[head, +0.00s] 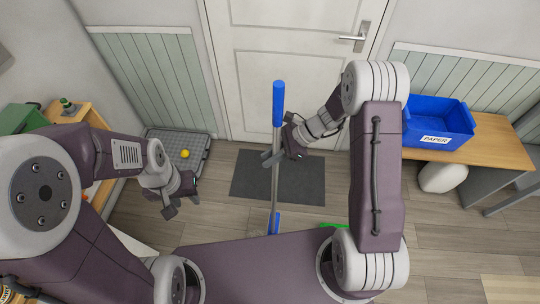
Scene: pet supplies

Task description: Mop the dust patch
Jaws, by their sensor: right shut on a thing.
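A mop (277,105) with a blue grip and a grey pole stands nearly upright in front of the door. My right gripper (270,157) is shut on its pole below the blue grip. The mop's lower end has a blue part (274,222), and its head is hidden behind my own body. A faint speckled patch (256,229) on the floor beside the lower end may be the dust, but it is mostly hidden. My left gripper (184,208) is empty and appears open, to the left of the mop.
A dark mat (300,186) lies before the white door (285,40). A grey tray (165,137) with a yellow ball (185,154) is at the left wall. A blue PAPER bin (435,115) stands on a wooden bench (495,150) at right. A green thing (333,225) is partly hidden nearby.

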